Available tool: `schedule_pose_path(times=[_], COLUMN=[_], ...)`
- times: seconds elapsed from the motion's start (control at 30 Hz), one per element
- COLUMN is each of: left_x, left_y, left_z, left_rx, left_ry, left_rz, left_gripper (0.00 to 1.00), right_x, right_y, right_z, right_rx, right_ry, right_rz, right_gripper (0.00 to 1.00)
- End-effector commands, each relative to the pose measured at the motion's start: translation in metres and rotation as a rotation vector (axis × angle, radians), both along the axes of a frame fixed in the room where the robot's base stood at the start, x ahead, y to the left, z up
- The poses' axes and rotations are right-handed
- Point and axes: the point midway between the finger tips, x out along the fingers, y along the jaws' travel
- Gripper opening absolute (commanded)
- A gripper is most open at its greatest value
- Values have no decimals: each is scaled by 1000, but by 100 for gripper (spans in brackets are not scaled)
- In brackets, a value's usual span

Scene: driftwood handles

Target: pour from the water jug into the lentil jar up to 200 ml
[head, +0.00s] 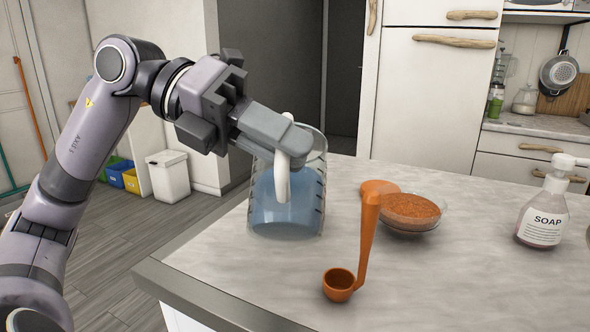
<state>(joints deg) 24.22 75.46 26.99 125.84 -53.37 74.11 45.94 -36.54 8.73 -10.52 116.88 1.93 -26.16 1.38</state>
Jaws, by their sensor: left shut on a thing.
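The water jug (309,205) is a clear, marked vessel with blue liquid in it and a white handle, at the left end of the counter. It looks about upright; I cannot tell whether its base touches the counter. My left gripper (288,145) comes from the left and is shut on the jug's handle, covering part of the rim. A shallow clear bowl of orange-red grains (410,208), which look like lentils, stands to the right of the jug. No vessel shaped like a jar shows near it. My right gripper is not in view.
A soap bottle (543,215) is at the right. The marble counter (450,285) is clear at front right. A white fridge (435,100) stands behind.

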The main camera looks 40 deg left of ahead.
Motion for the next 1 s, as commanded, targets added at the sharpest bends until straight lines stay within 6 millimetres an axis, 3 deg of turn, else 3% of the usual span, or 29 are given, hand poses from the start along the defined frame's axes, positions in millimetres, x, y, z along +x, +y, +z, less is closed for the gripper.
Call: schedule_pose_path(times=[1.0], left_x=[4], left_y=[3], left_z=[10], left_rx=[-41], left_ry=[45], left_rz=[2], left_gripper=[0], right_x=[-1], right_y=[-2], right_z=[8], right_rx=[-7], right_ry=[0], right_rz=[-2], right_gripper=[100])
